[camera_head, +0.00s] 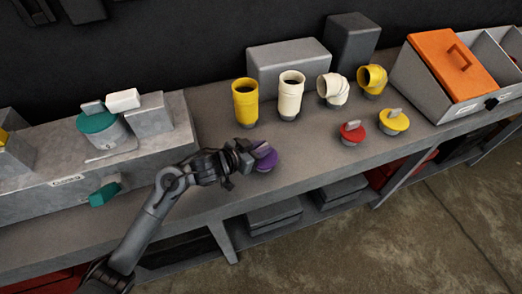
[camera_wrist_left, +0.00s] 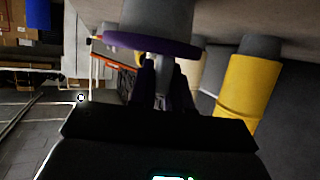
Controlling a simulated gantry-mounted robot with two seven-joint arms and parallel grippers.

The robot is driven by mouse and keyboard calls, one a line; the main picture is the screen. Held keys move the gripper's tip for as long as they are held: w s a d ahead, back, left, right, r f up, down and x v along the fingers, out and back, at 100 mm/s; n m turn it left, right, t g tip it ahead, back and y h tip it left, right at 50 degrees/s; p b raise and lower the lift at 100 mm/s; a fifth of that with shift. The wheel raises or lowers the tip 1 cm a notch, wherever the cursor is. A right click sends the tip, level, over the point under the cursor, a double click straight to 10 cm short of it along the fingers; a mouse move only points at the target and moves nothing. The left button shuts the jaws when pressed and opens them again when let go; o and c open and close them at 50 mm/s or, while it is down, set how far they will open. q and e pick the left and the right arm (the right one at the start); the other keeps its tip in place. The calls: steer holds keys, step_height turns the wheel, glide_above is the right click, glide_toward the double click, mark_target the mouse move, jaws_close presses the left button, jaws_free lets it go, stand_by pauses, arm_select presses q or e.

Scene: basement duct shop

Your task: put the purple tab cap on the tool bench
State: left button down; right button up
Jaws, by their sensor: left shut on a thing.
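The purple tab cap (camera_head: 264,160) is at the left part of the grey tool bench (camera_head: 330,185), near its front edge. My left gripper (camera_head: 247,157) is shut on the cap's tab from the left. In the left wrist view the purple rim (camera_wrist_left: 150,43) and grey plug of the cap show just beyond the fingertips (camera_wrist_left: 162,70). The cap is low over the bench top; I cannot tell whether it touches. The gripper hides part of the tab. My right gripper is not in view.
Yellow (camera_head: 245,102) and cream (camera_head: 290,95) pipes stand behind the cap. Red (camera_head: 352,132) and yellow (camera_head: 394,121) tab caps sit to the right. A grey machine (camera_head: 70,185) fills the left. An orange-lidded box (camera_head: 450,62) stands far right. Bench top between purple and red caps is clear.

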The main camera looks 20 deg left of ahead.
arm_select(q)
steer(key=shift+f, duration=0.35)
steer(key=c, duration=1.1)
jaws_free()
steer(key=shift+r, duration=0.15)
steer(key=shift+s+a+r, duration=0.1)
steer(key=shift+s+r, duration=0.05)
steer(key=shift+s, duration=0.05)
steer(key=p+v, duration=0.3)
steer(key=v, duration=0.8)
steer(key=shift+s+a, duration=0.15)
steer(key=shift+s, duration=0.05)
